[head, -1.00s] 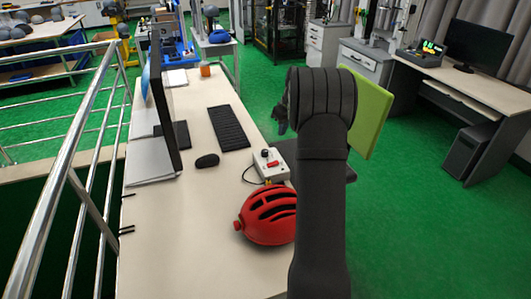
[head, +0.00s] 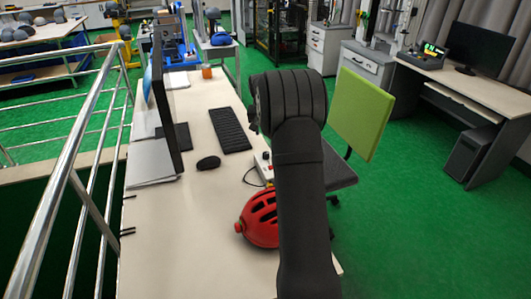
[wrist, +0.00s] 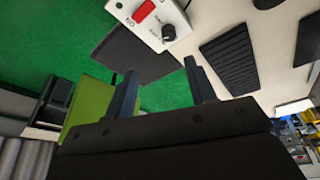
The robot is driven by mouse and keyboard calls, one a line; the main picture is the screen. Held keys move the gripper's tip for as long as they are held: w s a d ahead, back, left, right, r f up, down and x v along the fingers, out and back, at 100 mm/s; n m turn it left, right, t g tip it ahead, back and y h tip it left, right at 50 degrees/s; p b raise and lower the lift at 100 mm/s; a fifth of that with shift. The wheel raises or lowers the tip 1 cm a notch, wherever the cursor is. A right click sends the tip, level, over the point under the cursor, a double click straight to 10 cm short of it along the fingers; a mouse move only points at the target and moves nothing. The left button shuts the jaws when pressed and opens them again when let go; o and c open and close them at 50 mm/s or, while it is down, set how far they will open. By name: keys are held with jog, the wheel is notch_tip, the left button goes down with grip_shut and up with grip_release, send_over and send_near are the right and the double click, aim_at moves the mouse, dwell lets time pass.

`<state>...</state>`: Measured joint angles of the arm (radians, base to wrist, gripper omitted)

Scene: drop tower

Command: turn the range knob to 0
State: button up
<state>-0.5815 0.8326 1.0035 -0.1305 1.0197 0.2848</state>
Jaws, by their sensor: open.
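The white control box (wrist: 148,24) is at the top of the wrist view, cut off by the edge. It carries a black round knob (wrist: 168,32) and a red switch (wrist: 143,11). Printing surrounds the knob, but it is too small to read, so the knob's setting cannot be told. My gripper (wrist: 160,65) is open and empty, its fingertips apart from the knob, which appears above them in the picture.
A red helmet (head: 260,225) lies on the desk (head: 190,245) near the box. A black keyboard (head: 230,129), a mouse (head: 208,163) and a monitor (head: 168,90) stand farther left. A green-backed chair (head: 358,112) is beside the desk. The front left desk is clear.

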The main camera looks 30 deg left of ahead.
jog(key=w+a+f+m, duration=0.1)
jog(key=w+f, duration=0.1)
jog(key=f, duration=0.3)
jog(key=w+a+f+m, duration=0.1)
jog(key=w+f, duration=0.1)
jog(key=f, duration=0.3)
jog(key=w+a+f, duration=0.1)
jog(key=w+f, duration=0.1)
jog(key=f, duration=0.3)
jog(key=shift+a+f+m+t, duration=0.1)
jog(key=shift+f+m+t, duration=0.3)
jog(key=c, duration=1)
